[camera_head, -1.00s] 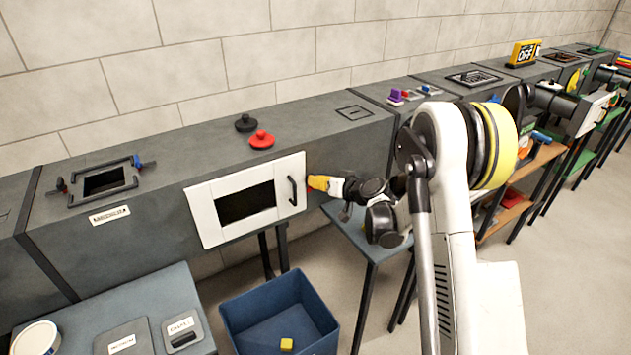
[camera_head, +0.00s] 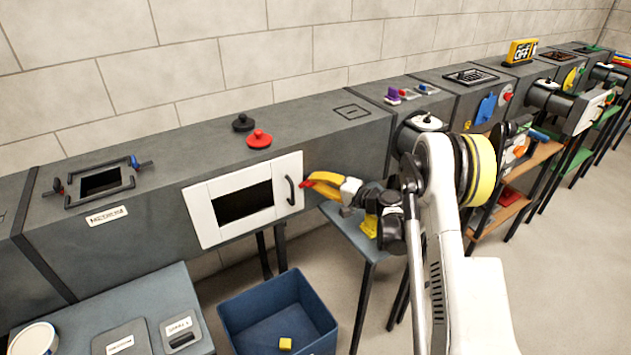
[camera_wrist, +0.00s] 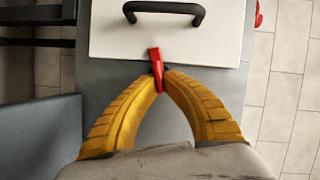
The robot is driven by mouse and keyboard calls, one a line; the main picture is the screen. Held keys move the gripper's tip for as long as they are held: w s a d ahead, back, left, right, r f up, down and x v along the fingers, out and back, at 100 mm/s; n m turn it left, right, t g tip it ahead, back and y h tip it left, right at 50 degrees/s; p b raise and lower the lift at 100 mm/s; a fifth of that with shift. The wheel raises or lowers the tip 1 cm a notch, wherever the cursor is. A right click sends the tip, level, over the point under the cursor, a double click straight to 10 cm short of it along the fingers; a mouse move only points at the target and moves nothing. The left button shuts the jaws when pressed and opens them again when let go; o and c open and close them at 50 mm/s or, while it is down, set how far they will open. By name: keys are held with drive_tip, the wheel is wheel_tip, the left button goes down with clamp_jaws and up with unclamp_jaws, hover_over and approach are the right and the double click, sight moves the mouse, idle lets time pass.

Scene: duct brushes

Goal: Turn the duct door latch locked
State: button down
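The white duct door (camera_head: 207,222) has a dark window and a black handle (camera_head: 291,190). It lies against the front of the grey duct, and its edge fills the top of the wrist view (camera_wrist: 112,40). The red latch (camera_wrist: 156,66) sits at the door's edge near the handle. One end overlaps the white door and the other lies over the grey duct, slightly tilted. My gripper (camera_wrist: 159,76) has its yellow fingertips close together on both sides of the latch, shut on it. In the head view my gripper (camera_head: 313,181) hides part of the latch.
A red knob (camera_head: 259,139) and a black knob (camera_head: 243,122) are on the duct top. A grey-blue table (camera_head: 345,235) stands under my gripper.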

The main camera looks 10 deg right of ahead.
drive_tip(key=shift+f+m+t+y, duration=0.15)
drive_tip(key=shift+m+t+y, duration=0.2)
drive_tip(key=shift+m, duration=0.85)
drive_tip(key=c, duration=1.8)
unclamp_jaws()
drive_tip(key=v, duration=1.2)
drive_tip(key=shift+f, duration=0.2)
